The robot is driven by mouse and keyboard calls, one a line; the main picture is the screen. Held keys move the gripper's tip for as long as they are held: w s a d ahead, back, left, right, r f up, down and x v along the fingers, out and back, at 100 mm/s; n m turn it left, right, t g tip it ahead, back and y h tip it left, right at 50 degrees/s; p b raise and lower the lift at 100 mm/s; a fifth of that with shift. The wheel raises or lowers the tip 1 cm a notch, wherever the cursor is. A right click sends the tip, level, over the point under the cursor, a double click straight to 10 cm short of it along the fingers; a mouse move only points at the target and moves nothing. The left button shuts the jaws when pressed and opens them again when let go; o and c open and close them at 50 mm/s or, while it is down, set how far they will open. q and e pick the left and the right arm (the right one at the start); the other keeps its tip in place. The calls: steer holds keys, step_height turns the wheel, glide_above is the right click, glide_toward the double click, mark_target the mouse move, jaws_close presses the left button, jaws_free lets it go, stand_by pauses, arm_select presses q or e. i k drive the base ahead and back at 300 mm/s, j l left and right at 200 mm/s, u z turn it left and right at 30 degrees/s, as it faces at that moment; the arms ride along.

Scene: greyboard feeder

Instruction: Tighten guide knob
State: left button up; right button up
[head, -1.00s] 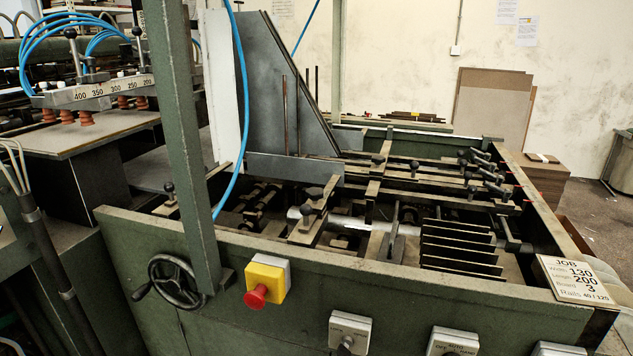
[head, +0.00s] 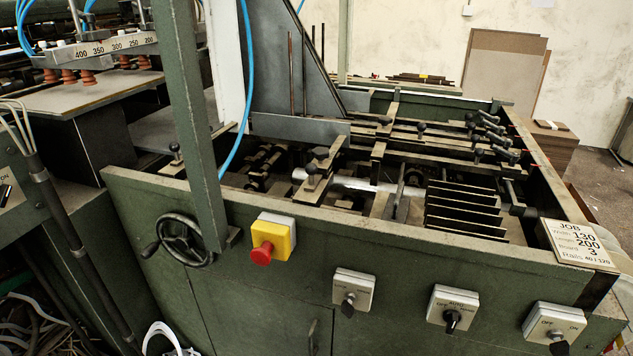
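Several black knobs stand on the guides and rails inside the green feeder frame (head: 400,238). One upright knob (head: 311,171) sits on a guide block at the near middle. Another knob (head: 421,128) and a third knob (head: 384,120) are on the rails further back. A separate knob (head: 175,148) stands at the left behind the front wall. A cluster of black knobs or handles (head: 490,122) is at the back right. The view does not show which knob is loose. Neither of my grippers can be made out.
A green post (head: 197,120) and blue hose (head: 243,100) rise at the left. The front wall carries a handwheel (head: 184,240), a red stop button (head: 262,254) and switch boxes (head: 354,289). A job card (head: 580,243) lies at the right corner. A white curved piece (head: 163,333) shows at the bottom.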

mark_target(319, 153)
steer(key=i+j, duration=0.35)
steer(key=i+j+z, duration=0.1)
steer(key=i+j, duration=0.25)
steer(key=j, duration=0.2)
steer(key=z, duration=1.1)
steer(key=k+l, duration=0.15)
steer(key=l, duration=0.2)
steer(key=k+l+z, duration=0.1)
steer(key=l, duration=0.2)
steer(key=k+l+u, duration=0.15)
steer(key=l, duration=0.2)
steer(key=k+l+u, duration=0.15)
steer(key=l, duration=0.2)
steer(key=i+j+z, duration=0.15)
steer(key=j, duration=0.2)
steer(key=i+j+z, duration=0.15)
steer(key=j, duration=0.25)
steer(key=i+j+z, duration=0.2)
steer(key=j, duration=0.15)
steer(key=k, duration=0.1)
